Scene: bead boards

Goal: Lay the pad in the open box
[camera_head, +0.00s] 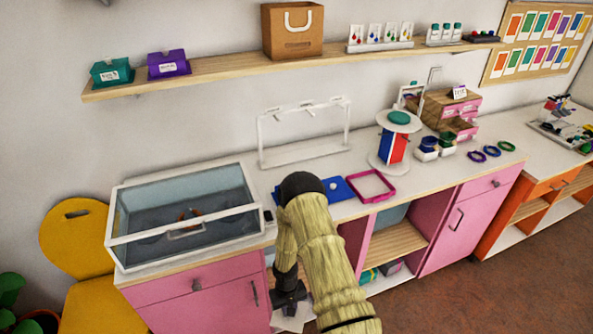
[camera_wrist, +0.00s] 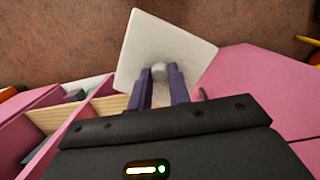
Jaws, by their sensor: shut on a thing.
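A white square pad (camera_wrist: 185,42) with a small round grey knob at its middle is in the wrist view. My gripper (camera_wrist: 160,76) is shut on this knob, with one finger on each side. In the head view my gripper (camera_head: 289,300) hangs in front of the counter, below its top, and part of the pad (camera_head: 291,323) shows under it. A shallow pink-rimmed open square (camera_head: 371,186) lies on the counter, right of my arm; it looks like the open box, but its depth is hard to tell. My arm hides part of the counter.
A blue flat piece (camera_head: 340,189) lies beside the pink square, partly behind my arm. A glass-topped case (camera_head: 185,237) stands on the counter at left. A white rack (camera_head: 304,150) and a round-topped stand (camera_head: 394,150) are behind. Pink cabinet fronts (camera_head: 455,225) are below.

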